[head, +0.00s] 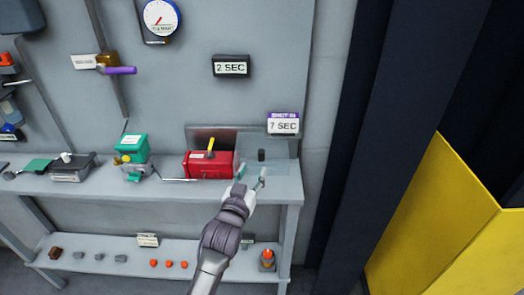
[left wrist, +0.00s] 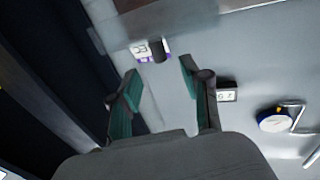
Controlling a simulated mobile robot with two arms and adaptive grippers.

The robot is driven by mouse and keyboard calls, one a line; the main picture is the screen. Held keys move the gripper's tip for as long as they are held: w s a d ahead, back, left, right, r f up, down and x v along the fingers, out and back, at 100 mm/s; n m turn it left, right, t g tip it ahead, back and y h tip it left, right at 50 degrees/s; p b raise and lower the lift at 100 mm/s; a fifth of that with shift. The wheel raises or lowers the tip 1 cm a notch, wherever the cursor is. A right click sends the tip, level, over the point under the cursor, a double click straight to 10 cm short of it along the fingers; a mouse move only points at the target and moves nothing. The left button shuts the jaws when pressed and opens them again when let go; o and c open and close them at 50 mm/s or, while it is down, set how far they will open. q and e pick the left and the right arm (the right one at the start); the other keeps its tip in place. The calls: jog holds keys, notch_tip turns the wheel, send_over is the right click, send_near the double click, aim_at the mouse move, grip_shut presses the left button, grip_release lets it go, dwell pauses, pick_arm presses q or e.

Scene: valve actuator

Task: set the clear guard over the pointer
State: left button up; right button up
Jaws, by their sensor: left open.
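The clear guard (head: 277,165) looks like a see-through box with a dark knob (head: 261,155), at the right end of the bench. Its edges are faint. The yellow pointer (head: 211,144) stands up from the red actuator box (head: 198,168), left of the guard. My left gripper (head: 252,175) is open and empty, at the guard's near side and right of the red box. In the left wrist view the dark knob (left wrist: 158,51) shows beyond and between the open fingertips (left wrist: 160,75). I cannot tell the exact gap. My right gripper is not in view.
A green device (head: 132,148) and a grey box (head: 72,168) stand further left on the bench (head: 270,190). A gauge (head: 161,17) and a 2 SEC sign (head: 231,67) are on the wall panel. A yellow panel (head: 440,220) stands at right. Small parts lie on the lower shelf.

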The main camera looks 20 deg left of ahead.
aim_at(260, 156)
pick_arm(q)
jog(key=w+p, duration=0.1)
jog(key=w, duration=0.8)
jog(key=shift+s, duration=0.1)
grip_shut()
